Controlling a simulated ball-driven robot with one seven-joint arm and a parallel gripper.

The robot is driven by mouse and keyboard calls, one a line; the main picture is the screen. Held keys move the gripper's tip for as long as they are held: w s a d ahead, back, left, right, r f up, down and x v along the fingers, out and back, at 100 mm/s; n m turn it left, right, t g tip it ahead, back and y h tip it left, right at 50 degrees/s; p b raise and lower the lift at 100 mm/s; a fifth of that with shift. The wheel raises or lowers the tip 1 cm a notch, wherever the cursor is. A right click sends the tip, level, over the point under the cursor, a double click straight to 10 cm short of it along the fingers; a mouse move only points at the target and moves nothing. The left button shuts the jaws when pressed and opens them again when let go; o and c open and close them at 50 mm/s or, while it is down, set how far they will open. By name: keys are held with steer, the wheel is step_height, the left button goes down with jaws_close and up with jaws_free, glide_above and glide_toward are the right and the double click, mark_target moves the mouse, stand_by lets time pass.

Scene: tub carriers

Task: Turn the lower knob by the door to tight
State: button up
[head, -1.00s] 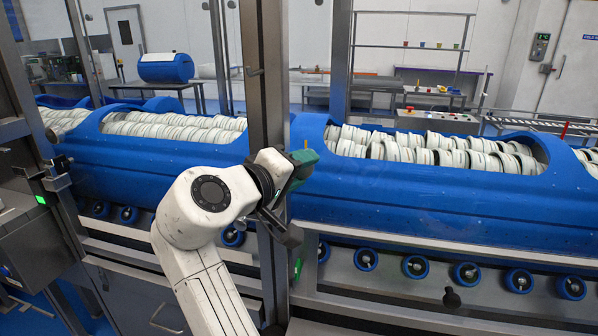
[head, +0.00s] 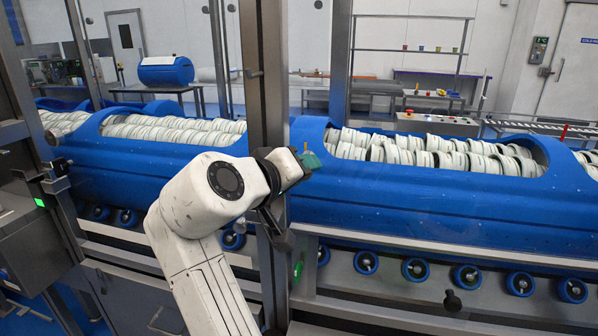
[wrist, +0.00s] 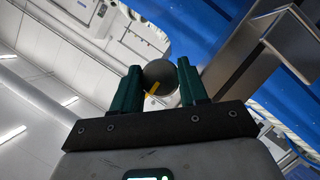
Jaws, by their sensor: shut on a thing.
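The knob (wrist: 160,74) is a round dark grey disc with a yellow pointer mark, seen in the wrist view. My gripper (wrist: 158,68) has its two green fingers on either side of the knob and is shut on it. In the head view, my gripper (head: 308,160) is beside the steel post, in front of the blue tub carrier (head: 400,205). There the wrist and fingers mostly hide the knob. I cannot read any tight marking, and I cannot tell which of the door's knobs this is.
A steel post (head: 268,90) stands close to my wrist. Blue tubs full of white rings lie behind it, above several blue rollers (head: 414,268). A separate dark knob (head: 452,301) is on the front rail at right. A control box with a green light (head: 39,202) is at left.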

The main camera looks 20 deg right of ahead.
steer(key=shift+f, duration=0.25)
steer(key=o, duration=1.1)
steer(key=shift+r, duration=0.1)
steer(key=shift+c, duration=0.2)
steer(key=shift+r, duration=0.1)
steer(key=v, duration=1)
steer(key=shift+s+a, duration=0.2)
steer(key=shift+a, duration=0.15)
